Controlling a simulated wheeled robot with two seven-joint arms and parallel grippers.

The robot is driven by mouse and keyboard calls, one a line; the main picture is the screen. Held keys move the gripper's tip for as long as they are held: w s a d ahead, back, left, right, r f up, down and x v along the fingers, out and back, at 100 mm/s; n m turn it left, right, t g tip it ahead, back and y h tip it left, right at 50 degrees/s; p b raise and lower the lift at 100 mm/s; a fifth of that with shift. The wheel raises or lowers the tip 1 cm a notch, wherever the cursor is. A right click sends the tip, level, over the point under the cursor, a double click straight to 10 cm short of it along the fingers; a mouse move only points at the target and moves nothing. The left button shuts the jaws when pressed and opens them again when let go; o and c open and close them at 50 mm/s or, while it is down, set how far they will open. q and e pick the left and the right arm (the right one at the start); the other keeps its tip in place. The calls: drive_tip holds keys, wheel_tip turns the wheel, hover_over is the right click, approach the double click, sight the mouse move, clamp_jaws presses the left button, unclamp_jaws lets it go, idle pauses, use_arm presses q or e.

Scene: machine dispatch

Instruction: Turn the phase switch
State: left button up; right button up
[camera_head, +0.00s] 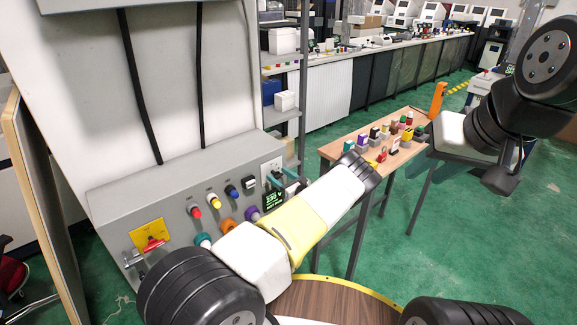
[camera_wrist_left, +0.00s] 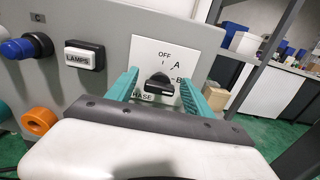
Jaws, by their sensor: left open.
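The phase switch is a black knob (camera_wrist_left: 157,84) on a white plate marked OFF, A and B, with a partly covered PHASE label. Its plate (camera_head: 271,165) is at the right end of the grey control box in the head view. My left gripper (camera_wrist_left: 160,74) is open, with one teal finger on each side of the knob and gaps to both in the wrist view. In the head view the left gripper (camera_head: 275,177) is at the plate, partly hidden by my arm. I cannot tell which mark the knob points at.
The grey box (camera_head: 150,190) also carries red, yellow and blue buttons, a LAMPS switch (camera_wrist_left: 85,57), coloured sockets including an orange one (camera_wrist_left: 39,121), and a red handle (camera_head: 152,245). A shelf rack (camera_head: 303,80) stands right of it. A wooden table (camera_head: 400,160) with small parts stands further right.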

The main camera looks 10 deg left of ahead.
use_arm(q)
drive_tip(key=v, duration=0.7)
drive_tip(key=shift+d, duration=0.2)
drive_tip(key=shift+s, duration=0.1)
drive_tip(key=s+a+r+n+g+h, duration=0.3)
drive_tip(key=s+a+r+n+g, duration=0.15)
drive_tip(key=s+r+n, duration=0.45)
drive_tip(key=s+a+r+n+g+h, duration=0.25)
drive_tip(key=s+r+n+g, duration=0.3)
drive_tip(key=r, duration=0.45)
drive_tip(key=s+d+r+n+t+h, duration=0.1)
drive_tip(key=s+d+r+n+h, duration=0.2)
drive_tip(key=s+r, duration=0.3)
drive_tip(key=s+d+r+n+t+h, duration=0.2)
drive_tip(key=s+r, duration=0.5)
drive_tip(key=s, duration=0.4)
drive_tip(key=s+d+r+n+t+h, duration=0.2)
drive_tip(key=s+d+r+n+h, duration=0.2)
drive_tip(key=s+r+n+h, duration=0.1)
drive_tip(key=s+r+h, duration=0.1)
drive_tip(key=s+r, duration=0.1)
drive_tip(key=s, duration=0.1)
drive_tip(key=shift+s+r, duration=0.2)
drive_tip(key=shift+s, duration=0.1)
drive_tip(key=shift+d+n, duration=0.15)
drive_tip(key=shift+n, duration=0.1)
